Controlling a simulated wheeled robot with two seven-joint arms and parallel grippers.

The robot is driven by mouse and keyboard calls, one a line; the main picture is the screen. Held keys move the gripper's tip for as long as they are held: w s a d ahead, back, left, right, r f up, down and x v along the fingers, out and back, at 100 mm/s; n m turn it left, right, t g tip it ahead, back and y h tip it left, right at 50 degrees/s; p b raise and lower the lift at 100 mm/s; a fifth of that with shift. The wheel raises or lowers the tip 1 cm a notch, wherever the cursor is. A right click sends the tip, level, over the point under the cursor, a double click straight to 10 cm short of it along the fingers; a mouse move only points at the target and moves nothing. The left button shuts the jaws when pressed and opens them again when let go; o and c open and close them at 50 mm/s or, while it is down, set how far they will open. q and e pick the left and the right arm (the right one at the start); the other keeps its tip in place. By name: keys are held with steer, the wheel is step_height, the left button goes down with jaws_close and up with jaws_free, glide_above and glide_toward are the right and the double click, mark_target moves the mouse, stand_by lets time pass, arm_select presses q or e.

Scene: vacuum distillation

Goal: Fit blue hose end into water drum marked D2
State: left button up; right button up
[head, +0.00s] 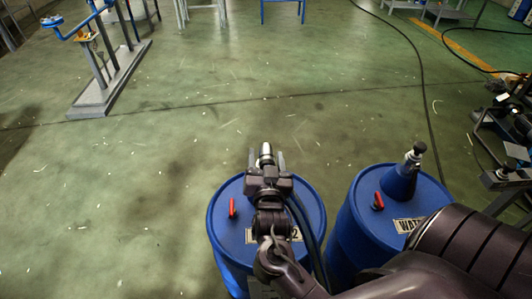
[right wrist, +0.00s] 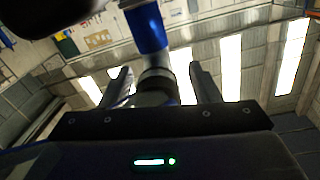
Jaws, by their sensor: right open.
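Two blue drums stand side by side at the bottom of the head view. The left drum (head: 222,237) has a red handle and a white label ending in 2, the rest covered by my arm. My right gripper (head: 266,160) is over this drum's top, fingers pointing to the far side. Its jaws are open around a hose end, which shows a pale metal tip (head: 266,150). In the right wrist view, a blue part with a grey collar (right wrist: 152,35) stands between the apart fingers (right wrist: 162,88). Whether it sits in the drum is hidden. My left gripper is out of view.
A black cable (head: 425,90) runs across the floor. A grey stand (head: 110,80) is at upper left. The middle floor is clear.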

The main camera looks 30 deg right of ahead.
steer(key=v, duration=0.5)
steer(key=shift+s+a+r, duration=0.1)
steer(key=shift+s+r, duration=0.15)
steer(key=shift+s, duration=0.15)
